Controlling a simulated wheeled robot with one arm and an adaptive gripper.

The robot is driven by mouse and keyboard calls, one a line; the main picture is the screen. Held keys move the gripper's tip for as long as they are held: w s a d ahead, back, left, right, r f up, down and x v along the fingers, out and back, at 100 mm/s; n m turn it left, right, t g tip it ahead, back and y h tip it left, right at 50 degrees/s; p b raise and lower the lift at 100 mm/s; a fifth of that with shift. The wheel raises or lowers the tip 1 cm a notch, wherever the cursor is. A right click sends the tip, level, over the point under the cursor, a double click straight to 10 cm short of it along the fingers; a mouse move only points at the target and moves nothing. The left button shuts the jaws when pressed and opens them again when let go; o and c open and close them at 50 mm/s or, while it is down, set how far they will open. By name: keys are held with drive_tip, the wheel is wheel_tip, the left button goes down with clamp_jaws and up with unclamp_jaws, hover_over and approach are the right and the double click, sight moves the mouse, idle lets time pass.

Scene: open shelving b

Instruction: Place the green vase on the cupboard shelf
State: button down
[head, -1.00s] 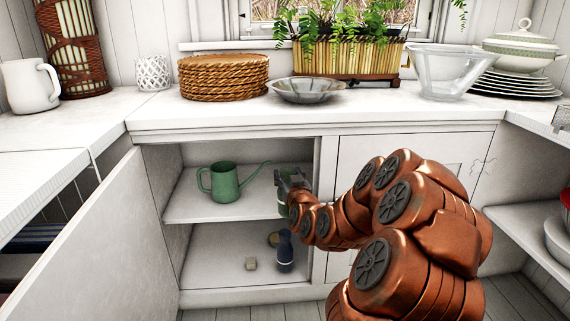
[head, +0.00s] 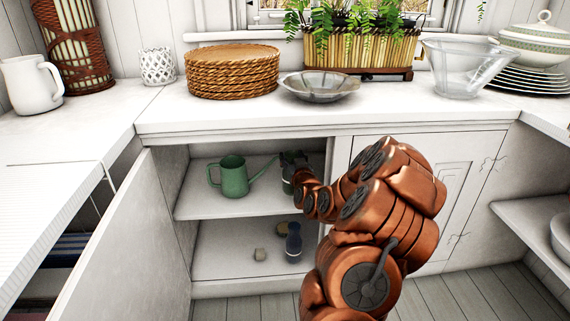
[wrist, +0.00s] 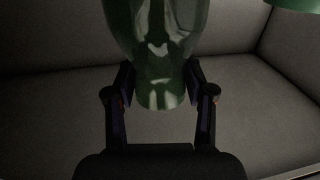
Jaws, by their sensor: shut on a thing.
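The green vase (wrist: 155,50) fills the upper middle of the wrist view, upright between my two fingers. My gripper (wrist: 157,85) is shut on its lower part. In the head view my gripper (head: 294,163) is inside the open cupboard, at the right end of the upper shelf (head: 195,209). There the vase (head: 287,180) shows only as a dark green strip, mostly hidden by my gripper and arm. I cannot tell whether its base touches the shelf.
A green watering can (head: 234,180) stands on the shelf just left of the vase, its spout pointing towards my gripper. A blue bottle (head: 293,241) and small items are on the cupboard floor. The open door (head: 105,245) is at left.

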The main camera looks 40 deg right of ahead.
drive_tip(key=shift+w+d+f+b, duration=0.15)
drive_tip(key=shift+f+b, duration=0.4)
drive_tip(key=shift+f, duration=1.35)
drive_tip(key=shift+c, duration=2)
unclamp_jaws()
